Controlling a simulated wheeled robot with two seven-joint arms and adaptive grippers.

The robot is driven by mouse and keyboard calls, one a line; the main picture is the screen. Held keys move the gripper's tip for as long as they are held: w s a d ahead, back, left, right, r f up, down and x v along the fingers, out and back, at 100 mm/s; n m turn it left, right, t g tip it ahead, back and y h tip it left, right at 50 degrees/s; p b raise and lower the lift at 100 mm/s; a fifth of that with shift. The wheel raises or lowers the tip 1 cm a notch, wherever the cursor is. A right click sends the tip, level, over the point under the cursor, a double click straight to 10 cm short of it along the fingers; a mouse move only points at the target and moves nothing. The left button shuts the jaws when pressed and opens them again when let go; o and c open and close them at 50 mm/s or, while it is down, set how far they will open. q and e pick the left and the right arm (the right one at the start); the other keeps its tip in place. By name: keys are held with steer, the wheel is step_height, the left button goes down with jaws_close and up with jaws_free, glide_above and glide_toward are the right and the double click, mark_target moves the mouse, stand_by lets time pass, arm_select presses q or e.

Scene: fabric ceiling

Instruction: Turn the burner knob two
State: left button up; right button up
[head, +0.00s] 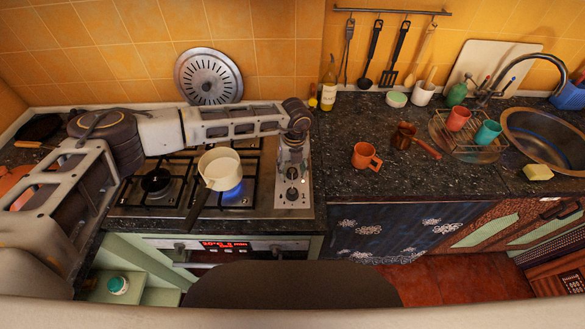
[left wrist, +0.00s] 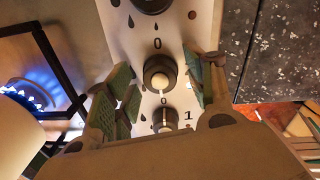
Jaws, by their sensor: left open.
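A column of burner knobs runs along the right edge of the stove's metal panel (head: 293,200). In the left wrist view, one knob (left wrist: 160,73) with a pale pointer lies between the fingers of my left gripper (left wrist: 166,78). A second knob (left wrist: 165,118) is nearer my palm, and a third (left wrist: 152,4) is cut off at the top edge. My left gripper (head: 291,160) points down over the panel in the head view. Its fingers are apart, one on each side of the middle knob; contact is not clear. Which knob is number two cannot be told. My right gripper is out of view.

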arm_select(q)
steer(key=c, duration=1)
